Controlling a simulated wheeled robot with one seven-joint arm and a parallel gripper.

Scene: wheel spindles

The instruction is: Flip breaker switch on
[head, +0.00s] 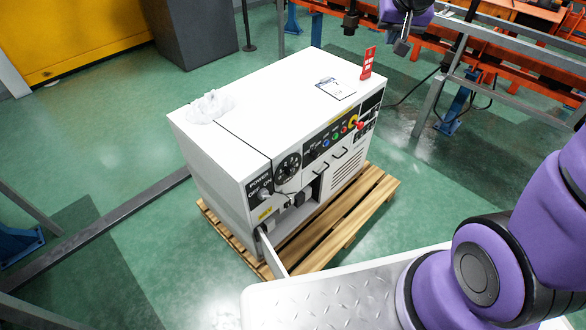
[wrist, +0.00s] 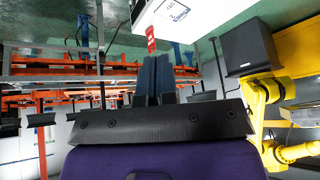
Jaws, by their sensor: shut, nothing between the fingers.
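A white machine cabinet (head: 262,120) stands in the middle of the head view. Its front carries a black panel with a small knob and lettering (head: 260,188), a round dark dial (head: 287,167) and coloured buttons (head: 335,137). Below them, a small door (head: 272,254) hangs open from a dark compartment (head: 299,200) with small fittings inside. I cannot tell which part is the breaker switch. My gripper (head: 402,47) is high beyond the cabinet's far right end, apart from it. In the wrist view its two dark fingers (wrist: 153,74) are together and empty.
The cabinet sits on a wooden pallet (head: 383,197). A red tag (head: 367,63) stands on its top beside a paper sheet (head: 338,88). Grey rails (head: 436,98) and an orange conveyor (head: 490,42) lie behind and right.

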